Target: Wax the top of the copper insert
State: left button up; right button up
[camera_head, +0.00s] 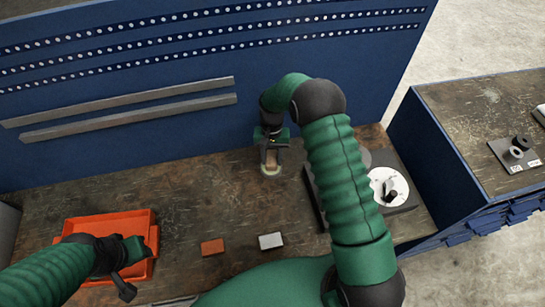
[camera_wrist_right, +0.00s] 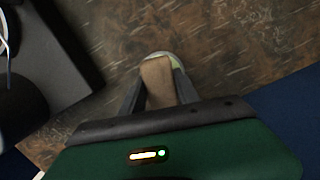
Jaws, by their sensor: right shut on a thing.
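My right gripper (camera_head: 271,160) is shut on a tan-brown block (camera_wrist_right: 158,84) at the back middle of the bench. The block sits between the two dark fingers in the right wrist view. A small pale round piece (camera_head: 271,171) lies at the block's lower end, and its pale greenish rim (camera_wrist_right: 166,56) shows just past the block in the wrist view. I cannot tell whether they touch. I cannot identify the copper insert with certainty.
The orange tray (camera_head: 107,223) is at the left. An orange-brown block (camera_head: 212,247) and a light grey block (camera_head: 271,241) lie at the front middle. A dark device with a white dial (camera_head: 389,188) stands right of my right arm. A blue panel (camera_head: 190,75) bounds the back.

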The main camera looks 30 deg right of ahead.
jog(key=shift+a, duration=0.35)
pick_arm(q)
jog(key=shift+a+f, duration=0.15)
jog(key=shift+a, duration=0.3)
jog(key=shift+d, duration=0.1)
pick_arm(e)
jog(key=shift+d+f, duration=0.1)
jog(key=shift+d+f, duration=0.25)
pick_arm(q)
jog(key=shift+d, duration=0.3)
jog(key=shift+a+f+b, duration=0.2)
jog(key=shift+a+b, duration=0.05)
jog(key=shift+b, duration=0.05)
pick_arm(e)
jog(key=shift+a+f, duration=0.1)
jog(key=shift+a, duration=0.15)
jog(key=shift+d+f, duration=0.1)
